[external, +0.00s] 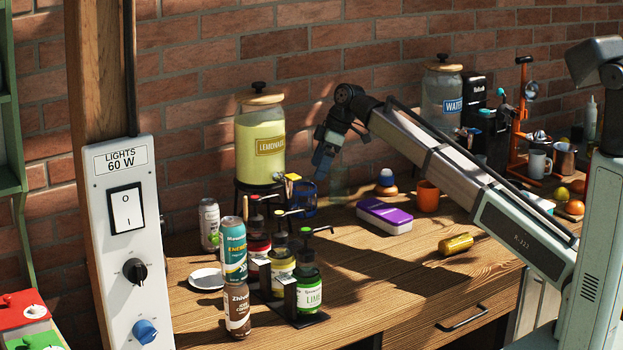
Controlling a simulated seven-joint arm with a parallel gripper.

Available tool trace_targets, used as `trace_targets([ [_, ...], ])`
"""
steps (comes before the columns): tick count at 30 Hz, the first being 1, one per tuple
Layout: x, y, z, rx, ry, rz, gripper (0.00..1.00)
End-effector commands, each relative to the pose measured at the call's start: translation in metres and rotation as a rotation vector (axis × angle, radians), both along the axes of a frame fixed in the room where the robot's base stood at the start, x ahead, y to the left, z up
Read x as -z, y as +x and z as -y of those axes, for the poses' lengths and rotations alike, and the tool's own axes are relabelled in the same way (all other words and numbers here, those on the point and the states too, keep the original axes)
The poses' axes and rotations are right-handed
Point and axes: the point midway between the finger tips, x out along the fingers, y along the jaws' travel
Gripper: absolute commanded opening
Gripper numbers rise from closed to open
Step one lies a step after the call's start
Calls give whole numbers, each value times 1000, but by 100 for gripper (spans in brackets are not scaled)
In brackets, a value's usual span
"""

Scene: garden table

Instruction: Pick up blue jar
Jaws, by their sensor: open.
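A blue see-through vessel (304,200), which looks like the blue jar, stands on the wooden table (390,280) just right of the lemonade dispenser's stand. Part of it is hidden by small items in front, and its rim is hard to make out. My gripper (322,170) hangs from the raised arm, pointing down, above and slightly right of the blue vessel in the picture. It is open and holds nothing that I can see. Its depth relative to the vessel is hard to judge.
Syrup bottles with pumps (308,285) and stacked cans (235,260) stand front left. The lemonade dispenser (260,140) stands behind. The table's front middle is clear.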

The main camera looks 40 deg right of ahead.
Motion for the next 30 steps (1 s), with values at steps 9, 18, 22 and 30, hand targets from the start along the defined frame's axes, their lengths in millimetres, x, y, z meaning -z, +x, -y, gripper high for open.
trace_targets([
  [9, 49, 10, -16, 3, 0, -1, 100],
  [18, 64, 14, -22, 3, -1, -1, 100],
  [22, 71, 17, -24, 3, -1, -1, 100],
  [30, 102, 27, -33, 2, 0, -1, 100],
])
